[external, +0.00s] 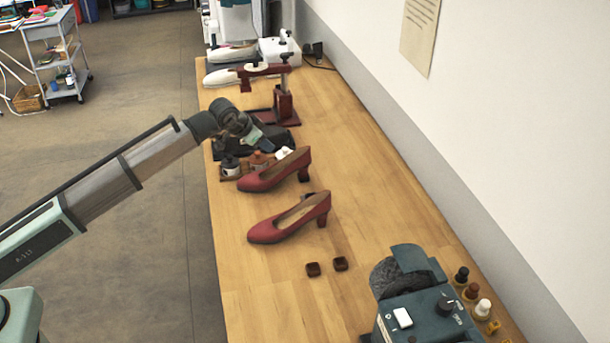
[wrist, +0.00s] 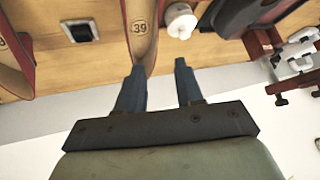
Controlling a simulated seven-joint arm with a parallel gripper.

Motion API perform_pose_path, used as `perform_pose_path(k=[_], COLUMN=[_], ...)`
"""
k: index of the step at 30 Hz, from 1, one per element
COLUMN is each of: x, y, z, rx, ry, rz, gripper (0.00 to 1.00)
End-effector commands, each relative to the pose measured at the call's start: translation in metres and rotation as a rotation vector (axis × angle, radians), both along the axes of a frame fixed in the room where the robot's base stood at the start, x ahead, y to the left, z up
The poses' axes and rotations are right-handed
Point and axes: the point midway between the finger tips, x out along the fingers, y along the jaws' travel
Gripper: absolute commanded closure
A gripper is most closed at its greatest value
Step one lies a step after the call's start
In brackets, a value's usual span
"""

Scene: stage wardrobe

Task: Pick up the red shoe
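Two red heeled shoes stand on the wooden bench in the external view: a nearer shoe (external: 268,234) and a farther shoe (external: 258,184). My gripper (external: 257,137) is above the bench just beyond the farther shoe, partly lost against dark things behind it. In the wrist view my gripper (wrist: 158,70) is open, with nothing between its two blue fingers. A shoe with a pale insole marked 39 (wrist: 143,48) lies by the left fingertip; I cannot tell whether they touch. Another shoe (wrist: 14,68) is cut off at the left edge.
A dark red stand (external: 284,103) and small bottles (external: 230,166) are near my gripper. A white spool (wrist: 180,22) is close to the right finger. Two small dark blocks (external: 313,269) lie nearer on the bench. A teal machine (external: 425,315) stands at front right, and a wall runs along the right.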

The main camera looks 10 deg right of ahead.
Motion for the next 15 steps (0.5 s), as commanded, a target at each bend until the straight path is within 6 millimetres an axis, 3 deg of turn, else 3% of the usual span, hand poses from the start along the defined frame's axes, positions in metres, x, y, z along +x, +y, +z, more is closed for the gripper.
perform_pose_path(k=[1,3,9,12,15], x=[-0.033,-0.074,-0.177,-0.211,-0.231], y=[-0.015,-0.027,-0.044,-0.045,-0.045], z=[0.008,0.015,0.035,0.043,0.047], rx=[0.024,0.062,0.166,0.204,0.228], ry=[0.032,0.076,0.172,0.201,0.218], rz=[-0.032,-0.072,-0.173,-0.207,-0.228], gripper=[0.64,0.64,0.64,0.64,0.64])
